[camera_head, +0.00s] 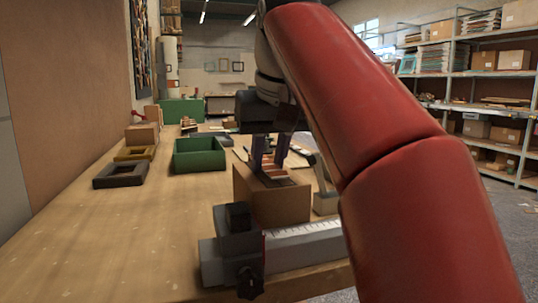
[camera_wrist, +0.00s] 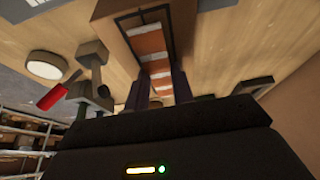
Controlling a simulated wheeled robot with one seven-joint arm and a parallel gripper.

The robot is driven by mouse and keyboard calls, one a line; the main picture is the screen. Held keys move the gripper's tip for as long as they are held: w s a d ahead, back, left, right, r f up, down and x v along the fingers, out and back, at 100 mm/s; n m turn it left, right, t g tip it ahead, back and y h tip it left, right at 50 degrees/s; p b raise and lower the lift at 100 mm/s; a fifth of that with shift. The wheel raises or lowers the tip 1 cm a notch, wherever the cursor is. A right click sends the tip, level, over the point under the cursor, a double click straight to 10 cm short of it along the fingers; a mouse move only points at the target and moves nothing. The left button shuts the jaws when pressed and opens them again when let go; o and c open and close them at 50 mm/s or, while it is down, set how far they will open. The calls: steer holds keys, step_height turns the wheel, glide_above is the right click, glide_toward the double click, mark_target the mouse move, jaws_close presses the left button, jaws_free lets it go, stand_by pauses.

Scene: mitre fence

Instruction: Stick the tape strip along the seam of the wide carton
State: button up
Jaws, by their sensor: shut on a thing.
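The wide carton (camera_head: 272,203) stands upright on the bench in the middle, behind the grey measuring tool. Its top has a dark band, and in the wrist view the carton (camera_wrist: 106,22) is at the top. The tape strip (camera_head: 269,171), striped orange and white, is over the carton top. In the wrist view the strip (camera_wrist: 152,45) runs lengthwise within the dark band, its near end between my fingers. My gripper (camera_head: 268,160) is shut on that end. I cannot tell whether the strip touches the carton; the seam beneath is hidden.
A grey mitre fence (camera_head: 300,247) with a scale lies in front of the carton. The bench's left front is clear. Shelves stand at right.

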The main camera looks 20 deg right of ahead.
mark_target(274, 169)
steer(key=o, duration=0.9)
steer(key=shift+o, duration=0.2)
steer(key=shift+r, duration=0.1)
steer(key=p+v, duration=0.3)
steer(key=v, duration=0.3)
steer(key=shift+r, duration=0.25)
steer(key=shift+s+r+p, duration=0.35)
steer(key=shift+r, duration=0.15)
